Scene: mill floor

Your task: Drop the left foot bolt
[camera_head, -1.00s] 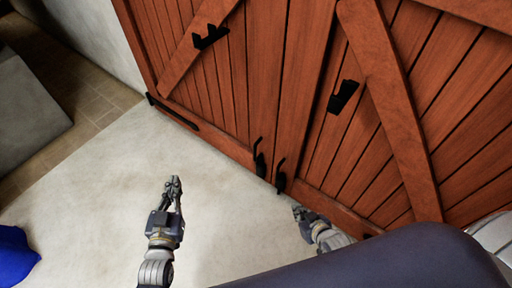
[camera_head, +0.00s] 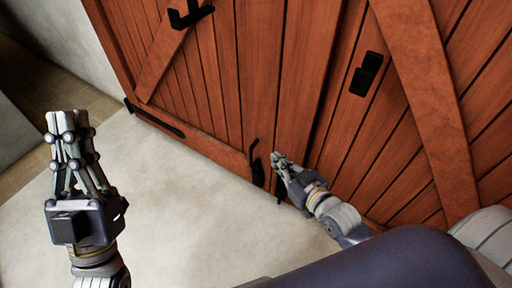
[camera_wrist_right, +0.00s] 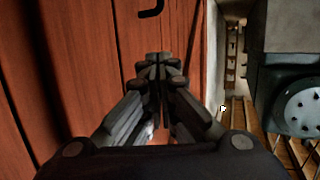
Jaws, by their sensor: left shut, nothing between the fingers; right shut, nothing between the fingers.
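The left foot bolt (camera_head: 256,165) is a black metal piece with a curved top, upright at the bottom of the red-brown wooden double door (camera_head: 255,75). The right foot bolt (camera_head: 279,192) is mostly hidden behind my right gripper. My right gripper (camera_head: 280,160) is shut and empty, just right of the left bolt in the picture; I cannot tell whether it touches. In the right wrist view its closed fingers (camera_wrist_right: 155,62) point along the door, below a black hooked piece (camera_wrist_right: 151,9). My left gripper (camera_head: 67,118) is shut and empty, raised over the floor at the left.
Black brackets sit higher on the left door (camera_head: 190,14) and right door (camera_head: 367,74). A black hinge strap (camera_head: 155,119) is low on the left door. The pale floor (camera_head: 180,220) is clear. A grey machine (camera_wrist_right: 295,100) stands at the right in the right wrist view.

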